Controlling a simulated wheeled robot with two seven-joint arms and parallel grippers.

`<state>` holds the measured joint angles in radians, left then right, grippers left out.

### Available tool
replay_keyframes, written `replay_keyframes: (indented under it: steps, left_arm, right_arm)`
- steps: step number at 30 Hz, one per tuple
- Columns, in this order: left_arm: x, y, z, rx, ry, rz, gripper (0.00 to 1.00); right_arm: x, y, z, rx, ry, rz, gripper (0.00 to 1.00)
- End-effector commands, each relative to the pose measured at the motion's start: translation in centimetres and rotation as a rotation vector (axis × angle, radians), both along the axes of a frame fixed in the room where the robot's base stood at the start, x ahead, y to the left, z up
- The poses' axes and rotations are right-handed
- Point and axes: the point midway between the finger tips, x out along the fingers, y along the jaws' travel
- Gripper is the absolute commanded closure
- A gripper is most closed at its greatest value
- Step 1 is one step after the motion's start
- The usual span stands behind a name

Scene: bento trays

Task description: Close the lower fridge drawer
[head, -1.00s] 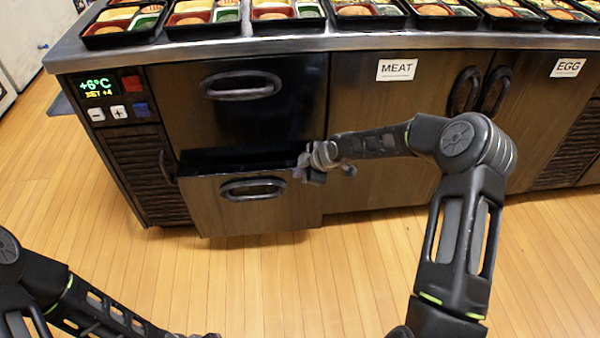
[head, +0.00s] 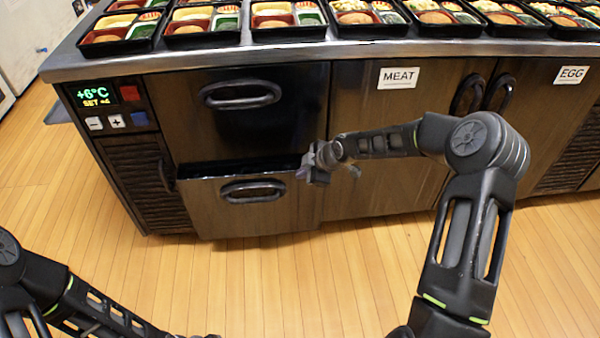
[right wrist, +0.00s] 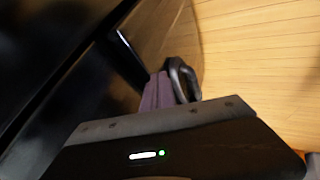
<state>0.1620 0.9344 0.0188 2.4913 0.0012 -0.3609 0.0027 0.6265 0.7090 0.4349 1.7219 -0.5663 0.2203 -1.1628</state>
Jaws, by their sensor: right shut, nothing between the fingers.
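The lower fridge drawer (head: 218,208) is partly open in the head view. Its front stands a little out from the cabinet, with a dark gap above its top edge. Its handle (head: 252,191) is dark and free. My right gripper (head: 305,174) is shut and empty at the upper right corner of the drawer front; whether it touches is hard to tell. In the right wrist view, the purplish fingers (right wrist: 158,92) are close to the drawer front (right wrist: 165,35) and the dark handle (right wrist: 183,78). My left arm shows at the lower left, its gripper out of frame.
The upper drawer (head: 290,125) is shut above. A control panel (head: 110,105) is to its left. The MEAT door (head: 385,150) is right of the drawers. Bento trays (head: 290,28) line the counter (head: 350,48). The wooden floor (head: 260,285) in front is clear.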

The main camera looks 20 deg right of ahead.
Motion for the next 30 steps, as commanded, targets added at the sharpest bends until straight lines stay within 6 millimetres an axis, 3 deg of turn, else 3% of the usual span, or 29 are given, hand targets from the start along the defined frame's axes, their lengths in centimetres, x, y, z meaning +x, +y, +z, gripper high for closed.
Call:
replay_keyframes:
  steps: [3,9,25,30]
  left_arm:
    - [-0.2,-0.2,1.0,-0.003,0.003,-0.005,0.45]
    - [-0.4,-0.4,1.7,-0.006,0.007,-0.011,0.45]
    - [-0.5,-0.4,1.7,-0.007,0.008,-0.011,0.45]
    - [-0.5,-0.4,1.8,-0.007,0.008,-0.011,0.45]
  right_arm:
    - [-1.1,-0.7,2.0,-0.001,0.000,-0.003,1.00]
    - [-2.6,-1.3,4.0,-0.001,0.000,-0.002,1.00]
    - [-2.9,-1.4,4.3,0.001,0.000,-0.001,1.00]
    - [-3.1,-2.3,4.1,-0.001,0.004,-0.017,1.00]
